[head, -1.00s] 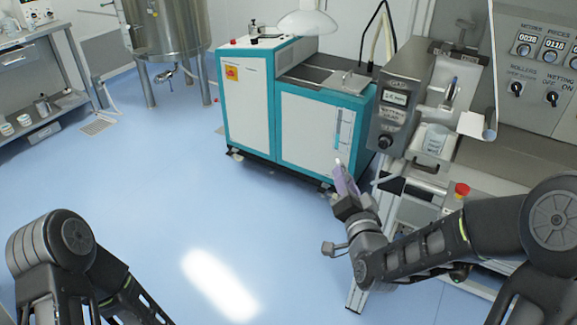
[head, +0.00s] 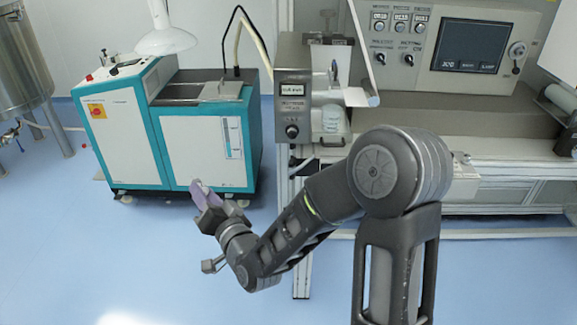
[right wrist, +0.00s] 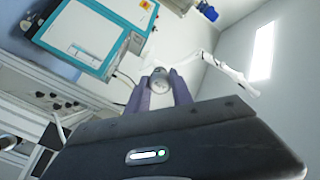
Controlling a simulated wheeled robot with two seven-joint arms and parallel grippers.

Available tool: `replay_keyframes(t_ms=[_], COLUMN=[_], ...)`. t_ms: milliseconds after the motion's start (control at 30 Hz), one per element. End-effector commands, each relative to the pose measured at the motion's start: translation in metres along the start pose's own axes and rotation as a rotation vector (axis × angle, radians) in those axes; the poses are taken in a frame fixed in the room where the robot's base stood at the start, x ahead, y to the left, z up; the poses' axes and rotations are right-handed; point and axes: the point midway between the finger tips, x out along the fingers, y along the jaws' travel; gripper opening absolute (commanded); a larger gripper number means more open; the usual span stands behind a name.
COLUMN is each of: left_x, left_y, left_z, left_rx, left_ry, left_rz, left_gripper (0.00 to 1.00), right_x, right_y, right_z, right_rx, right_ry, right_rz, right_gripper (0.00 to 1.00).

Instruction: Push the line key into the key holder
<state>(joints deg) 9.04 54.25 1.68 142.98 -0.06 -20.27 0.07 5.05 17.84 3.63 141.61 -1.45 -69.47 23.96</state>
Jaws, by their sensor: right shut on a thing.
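My right gripper (head: 203,190), with purple fingers, is held out over the floor in front of the teal-and-white cabinet. In the right wrist view, the fingers (right wrist: 160,84) are shut on a small pale grey round-ended piece (right wrist: 160,76), which I take to be the line key. In the head view it is too small to make out. A grey control box (head: 293,108) with a small display and a black knob stands to the right of the gripper, apart from it. I cannot pick out the key holder for certain. My left gripper is not in view.
The teal-and-white cabinet (head: 206,150) stands behind the gripper. A grey panel (head: 440,45) with dials and a screen is at the back right. A steel tank (head: 22,65) is at the far left. The blue floor (head: 110,255) at front left is clear.

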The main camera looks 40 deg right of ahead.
Motion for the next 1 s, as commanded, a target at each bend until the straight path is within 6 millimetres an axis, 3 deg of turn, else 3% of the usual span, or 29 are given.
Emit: replay_keyframes(t_ms=[133,233,400,600,767,1000], left_x=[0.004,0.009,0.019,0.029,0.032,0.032], left_y=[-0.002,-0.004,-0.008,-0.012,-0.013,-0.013], left_z=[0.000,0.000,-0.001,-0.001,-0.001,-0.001], left_rx=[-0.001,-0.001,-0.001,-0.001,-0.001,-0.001], left_ry=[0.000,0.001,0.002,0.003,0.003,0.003], left_rz=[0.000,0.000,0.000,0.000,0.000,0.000], left_gripper=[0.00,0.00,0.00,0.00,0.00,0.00], right_x=[0.007,0.015,0.027,0.026,0.022,0.020], right_y=[0.019,0.046,0.113,0.184,0.210,0.214], right_z=[-0.009,-0.025,-0.067,-0.121,-0.146,-0.151], right_rx=[-0.076,-0.195,-0.494,-0.844,-0.992,-1.020], right_ry=[0.032,0.075,0.150,0.180,0.172,0.168], right_rz=[0.041,0.106,0.289,0.529,0.638,0.656], right_gripper=[0.00,0.00,0.00,0.00,0.00,0.00])
